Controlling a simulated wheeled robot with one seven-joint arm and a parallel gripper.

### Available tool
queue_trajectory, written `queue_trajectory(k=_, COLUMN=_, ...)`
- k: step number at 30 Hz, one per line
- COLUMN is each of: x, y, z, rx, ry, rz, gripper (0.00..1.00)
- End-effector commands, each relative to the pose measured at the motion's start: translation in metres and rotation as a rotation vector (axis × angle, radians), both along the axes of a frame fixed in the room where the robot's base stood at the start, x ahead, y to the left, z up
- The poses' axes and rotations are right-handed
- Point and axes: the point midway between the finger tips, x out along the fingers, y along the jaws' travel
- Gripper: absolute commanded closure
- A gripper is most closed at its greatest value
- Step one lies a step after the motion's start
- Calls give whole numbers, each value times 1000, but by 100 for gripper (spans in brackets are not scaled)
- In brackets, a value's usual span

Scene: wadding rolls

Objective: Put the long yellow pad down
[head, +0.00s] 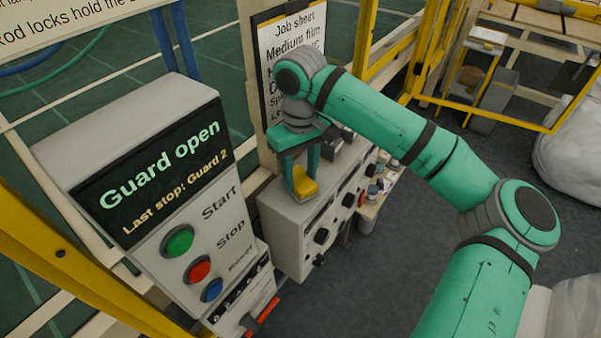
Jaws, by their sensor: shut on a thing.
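The yellow pad (304,186) is between the fingers of my gripper (300,172), at the middle of the head view. My gripper points down and is shut on the pad. The pad is over or at the top of a grey control box (290,225) with black knobs on its front. I cannot tell whether the pad touches the box top. Part of the pad is hidden by the near finger.
A console (165,200) reading "Guard open", with green, red and blue buttons, stands at left. A job sheet board (290,45) is behind my gripper. Yellow guard frames (510,115) and wrapped rolls (570,150) are at right. Small items sit right of the box.

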Motion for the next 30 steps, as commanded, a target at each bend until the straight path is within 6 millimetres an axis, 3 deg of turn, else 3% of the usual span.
queue_trajectory(k=8, x=0, y=0, z=-3, rx=1, ry=1, rz=0, gripper=87)
queue_trajectory(k=9, x=0, y=0, z=-3, rx=0, ry=0, rz=0, gripper=54)
queue_trajectory(k=11, x=0, y=0, z=-3, rx=0, ry=0, rz=0, gripper=42)
queue_trajectory(k=23, x=0, y=0, z=2, rx=-1, ry=-1, rz=0, gripper=42)
queue_trajectory(k=30, x=1, y=1, z=41, rx=0, ry=-2, rz=0, gripper=42)
